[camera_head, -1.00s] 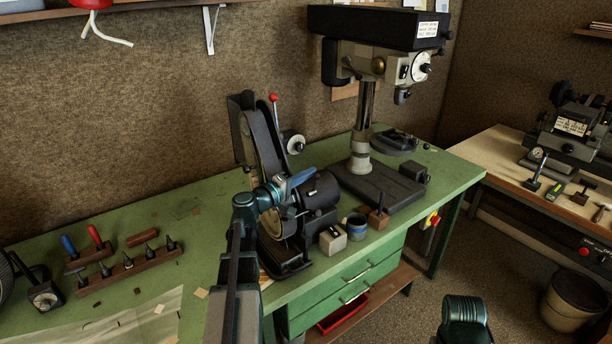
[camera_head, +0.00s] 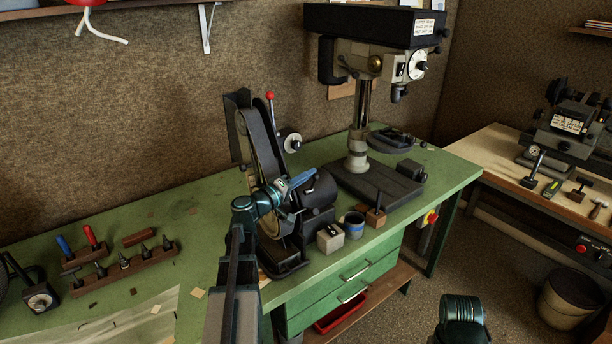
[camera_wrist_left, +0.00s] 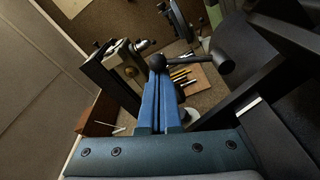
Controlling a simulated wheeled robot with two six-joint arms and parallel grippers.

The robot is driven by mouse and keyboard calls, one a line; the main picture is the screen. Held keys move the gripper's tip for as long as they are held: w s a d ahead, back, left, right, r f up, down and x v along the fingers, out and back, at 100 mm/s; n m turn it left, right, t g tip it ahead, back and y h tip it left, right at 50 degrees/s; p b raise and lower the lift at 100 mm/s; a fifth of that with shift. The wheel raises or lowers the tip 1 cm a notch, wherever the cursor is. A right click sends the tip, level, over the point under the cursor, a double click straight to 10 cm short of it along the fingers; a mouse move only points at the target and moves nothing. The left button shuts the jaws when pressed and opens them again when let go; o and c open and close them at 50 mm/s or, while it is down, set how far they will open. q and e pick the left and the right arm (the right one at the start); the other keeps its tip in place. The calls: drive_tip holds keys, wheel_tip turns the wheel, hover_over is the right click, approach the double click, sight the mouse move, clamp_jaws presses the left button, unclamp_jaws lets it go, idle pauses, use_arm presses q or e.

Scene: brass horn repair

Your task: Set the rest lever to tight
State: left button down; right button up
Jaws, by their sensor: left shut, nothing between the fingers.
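The belt grinder (camera_head: 254,140) stands on the green bench, its belt arm tilted back. My left gripper (camera_head: 313,173) is shut and empty, its blue fingers beside the grinder's dark motor housing. In the left wrist view the shut fingers (camera_wrist_left: 158,72) point at a black ball knob (camera_wrist_left: 157,62) on a short dark handle (camera_wrist_left: 212,63), which looks like the rest lever. The fingertips overlap the knob in the picture; I cannot tell whether they touch. In the head view I cannot make out this lever behind my gripper. My right gripper is out of view.
A red-knobbed lever (camera_head: 270,96) rises from the grinder. A drill press (camera_head: 358,120) stands behind to the right. A pale block (camera_head: 330,238), a blue-banded cup (camera_head: 353,225) and a brown block (camera_head: 376,217) sit along the front edge.

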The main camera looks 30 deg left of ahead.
use_arm(q)
drive_tip(key=d+m+b, duration=0.1)
drive_tip(key=m, duration=0.1)
drive_tip(key=s+d+f+m+b, duration=0.1)
drive_tip(key=m, duration=0.1)
drive_tip(key=d+f+m+h+b, duration=0.1)
drive_tip(key=m, duration=0.1)
drive_tip(key=shift+s+d+m, duration=0.25)
drive_tip(key=shift+d+m, duration=0.05)
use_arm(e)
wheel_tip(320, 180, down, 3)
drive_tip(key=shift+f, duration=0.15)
use_arm(q)
drive_tip(key=shift+f, duration=0.1)
drive_tip(key=shift+d, duration=0.1)
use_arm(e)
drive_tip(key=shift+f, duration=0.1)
